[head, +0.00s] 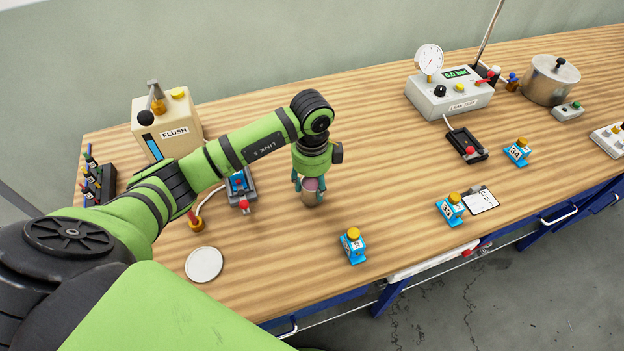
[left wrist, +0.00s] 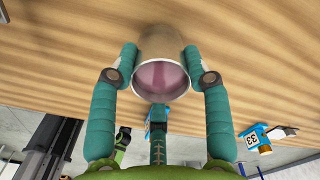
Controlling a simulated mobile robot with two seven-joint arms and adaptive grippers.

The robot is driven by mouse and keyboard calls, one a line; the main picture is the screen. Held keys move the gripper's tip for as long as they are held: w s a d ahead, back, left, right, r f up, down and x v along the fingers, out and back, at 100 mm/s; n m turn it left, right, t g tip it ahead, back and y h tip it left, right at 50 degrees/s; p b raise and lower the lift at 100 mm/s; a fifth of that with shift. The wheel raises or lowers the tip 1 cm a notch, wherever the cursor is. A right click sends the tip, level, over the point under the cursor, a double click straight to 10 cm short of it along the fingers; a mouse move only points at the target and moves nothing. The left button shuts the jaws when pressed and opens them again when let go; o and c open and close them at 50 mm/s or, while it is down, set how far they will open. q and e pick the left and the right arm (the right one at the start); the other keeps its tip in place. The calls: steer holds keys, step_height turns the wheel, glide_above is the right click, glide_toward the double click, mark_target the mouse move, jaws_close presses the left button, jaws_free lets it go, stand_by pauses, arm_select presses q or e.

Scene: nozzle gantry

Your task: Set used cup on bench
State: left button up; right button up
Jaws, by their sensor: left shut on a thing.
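The used cup (head: 311,197) is a small grey-brown cup with pinkish liquid or residue inside. It stands upright in my left gripper (head: 310,184), over the middle of the wooden bench (head: 290,270). In the left wrist view the cup (left wrist: 163,42) sits between the two teal fingers of my left gripper (left wrist: 164,66), which are shut on its sides. Its mouth faces the camera and the pink inside shows. I cannot tell whether its base touches the bench. My right gripper is not in view.
A white round disc (head: 204,265) lies at the front left. A blue device with a red knob (head: 243,204) is close left of the cup. A blue block with a yellow top (head: 353,246) stands front right. The FLUSH box (head: 168,124) and leak-test unit (head: 448,94) stand behind.

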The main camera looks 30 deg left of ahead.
arm_select(q)
steer(key=shift+f, duration=0.25)
steer(key=shift+f, duration=0.2)
steer(key=o, duration=1.2)
steer(key=shift+r, duration=0.1)
